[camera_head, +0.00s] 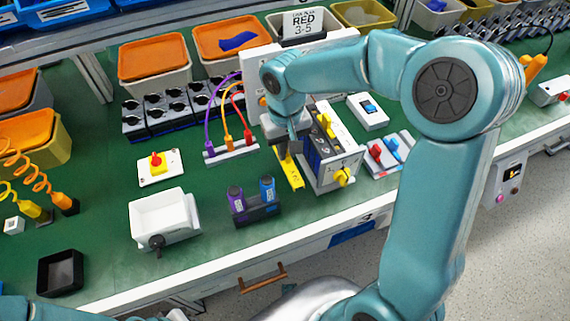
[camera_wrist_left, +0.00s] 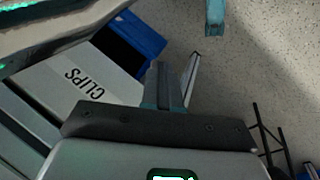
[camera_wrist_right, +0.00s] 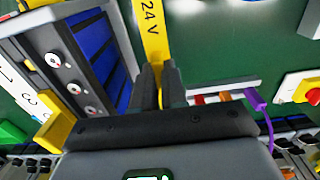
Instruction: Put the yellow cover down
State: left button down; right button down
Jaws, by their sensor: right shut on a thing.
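The yellow cover (camera_head: 290,172) is a narrow strip beside the left side of a grey unit with dark blue modules (camera_head: 332,150). My right gripper (camera_head: 288,150) is shut on its far end from above. In the right wrist view the yellow cover (camera_wrist_right: 152,38) is marked "24 V" and runs up from between the fingertips (camera_wrist_right: 158,75). I cannot tell whether its lower face touches the green bench. My left gripper (camera_wrist_left: 167,75) appears shut and empty in the left wrist view, over the floor and bench front. It is not in the head view.
A purple and blue plug holder (camera_head: 254,208) and a white box with a black knob (camera_head: 162,219) stand to the left. A red rotary switch on a white plate (camera_head: 158,166) lies farther left. A terminal strip with coloured leads (camera_head: 230,151) is close behind.

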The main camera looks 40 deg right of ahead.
aim_at(285, 164)
jog(key=shift+f, duration=2.9)
jog(key=shift+b, duration=0.3)
jog(key=shift+f, duration=0.25)
jog(key=c, duration=1.2)
grip_release()
jog(key=shift+w+r, duration=0.1)
jog(key=shift+r, duration=0.45)
notch_tip(285, 164, up, 12)
jog(key=shift+f+p, duration=0.25)
jog(key=shift+p, duration=0.45)
